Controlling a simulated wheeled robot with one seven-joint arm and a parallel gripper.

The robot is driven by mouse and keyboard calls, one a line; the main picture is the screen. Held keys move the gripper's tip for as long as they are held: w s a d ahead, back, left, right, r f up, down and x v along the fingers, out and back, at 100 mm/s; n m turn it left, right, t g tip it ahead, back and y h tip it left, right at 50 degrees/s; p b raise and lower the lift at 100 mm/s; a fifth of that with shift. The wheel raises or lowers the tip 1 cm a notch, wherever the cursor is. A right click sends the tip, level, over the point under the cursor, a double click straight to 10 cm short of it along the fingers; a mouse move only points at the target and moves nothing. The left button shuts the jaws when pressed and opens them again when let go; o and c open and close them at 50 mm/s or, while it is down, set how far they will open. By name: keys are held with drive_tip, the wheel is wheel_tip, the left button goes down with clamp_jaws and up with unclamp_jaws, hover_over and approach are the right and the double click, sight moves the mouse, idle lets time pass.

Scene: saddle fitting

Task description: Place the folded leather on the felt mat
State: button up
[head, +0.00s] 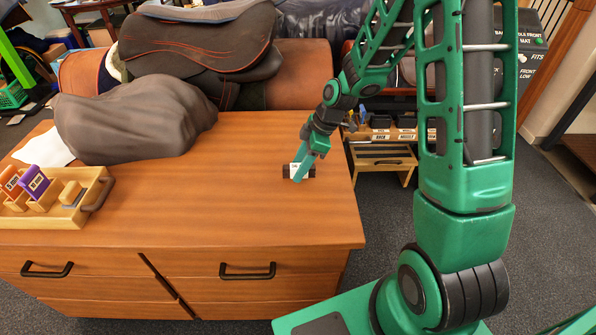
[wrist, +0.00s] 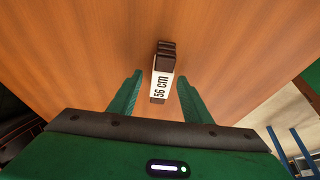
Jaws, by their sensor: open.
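A small dark brown folded piece with a white band reading "56 cm" (wrist: 166,62) lies on the wooden cabinet top; I take it for the folded leather. In the head view it (head: 287,171) is near the right end of the top, partly covered by my gripper (head: 305,168). In the wrist view my gripper (wrist: 160,80) is open, with a green finger on each side of the banded part and a gap visible on both sides. Whether the fingertips are down at its level is hard to tell. I cannot make out a felt mat for certain.
A wooden tray (head: 66,215) with orange and purple tools stands at the left front. A grey draped lump (head: 135,120) and a white sheet (head: 45,148) lie behind it. A dark saddle (head: 190,55) is at the back. The middle of the cabinet top (head: 225,205) is clear.

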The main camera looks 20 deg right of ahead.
drive_tip(key=shift+a+f, duration=0.1)
drive_tip(key=shift+f, duration=0.15)
clamp_jaws()
drive_tip(key=shift+r, duration=0.15)
